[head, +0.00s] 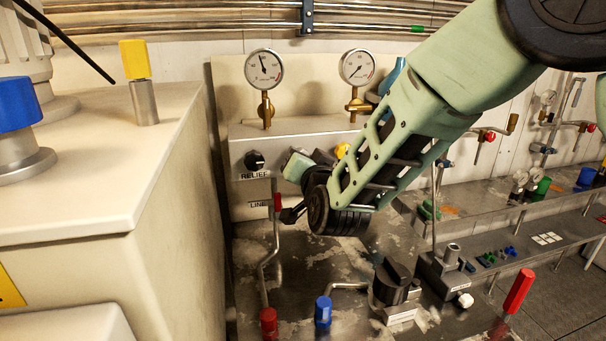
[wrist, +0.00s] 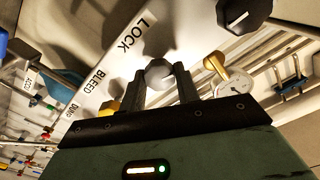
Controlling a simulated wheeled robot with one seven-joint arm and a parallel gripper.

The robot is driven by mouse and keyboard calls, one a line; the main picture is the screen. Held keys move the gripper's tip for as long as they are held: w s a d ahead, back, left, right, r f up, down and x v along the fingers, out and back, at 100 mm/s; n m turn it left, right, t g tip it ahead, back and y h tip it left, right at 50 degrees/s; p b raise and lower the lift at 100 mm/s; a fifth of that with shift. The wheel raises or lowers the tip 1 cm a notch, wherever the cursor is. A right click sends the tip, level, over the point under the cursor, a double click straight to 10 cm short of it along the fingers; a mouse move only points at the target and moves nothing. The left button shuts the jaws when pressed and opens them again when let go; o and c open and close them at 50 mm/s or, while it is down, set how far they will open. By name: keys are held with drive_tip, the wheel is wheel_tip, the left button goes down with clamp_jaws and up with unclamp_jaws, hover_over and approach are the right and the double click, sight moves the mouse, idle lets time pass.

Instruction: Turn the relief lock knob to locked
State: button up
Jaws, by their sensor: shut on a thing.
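The relief lock knob (wrist: 158,70) is a small grey knob beside the LOCK label (wrist: 133,34) on the pale panel in the wrist view. My gripper (wrist: 162,76) has its two dark fingers on either side of this knob and is shut on it. In the head view my gripper (head: 298,166) is at the panel face, right of the black RELIEF knob (head: 255,160), and my arm and wrist hide the lock knob. The knob's exact turn angle cannot be told.
Two pressure gauges (head: 264,68) (head: 357,67) stand on brass stems above the panel. A yellow knob (head: 342,150) is just right of my gripper. Red (head: 268,322) and blue (head: 323,311) handles rise from the bench below. A pale cabinet (head: 90,180) closes off the left.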

drive_tip(key=m+b, duration=0.5)
drive_tip(key=b, duration=0.2)
drive_tip(key=m+b, duration=0.5)
drive_tip(key=b, duration=0.2)
drive_tip(key=m+b, duration=0.4)
drive_tip(key=b, duration=0.3)
drive_tip(key=shift+f+m, duration=0.25)
drive_tip(key=shift+m, duration=0.15)
drive_tip(key=shift+r, duration=0.1)
drive_tip(key=o, duration=1)
drive_tip(key=shift+c, duration=0.2)
drive_tip(key=b+v, duration=0.1)
drive_tip(key=v, duration=1.6)
drive_tip(key=shift+s, duration=0.2)
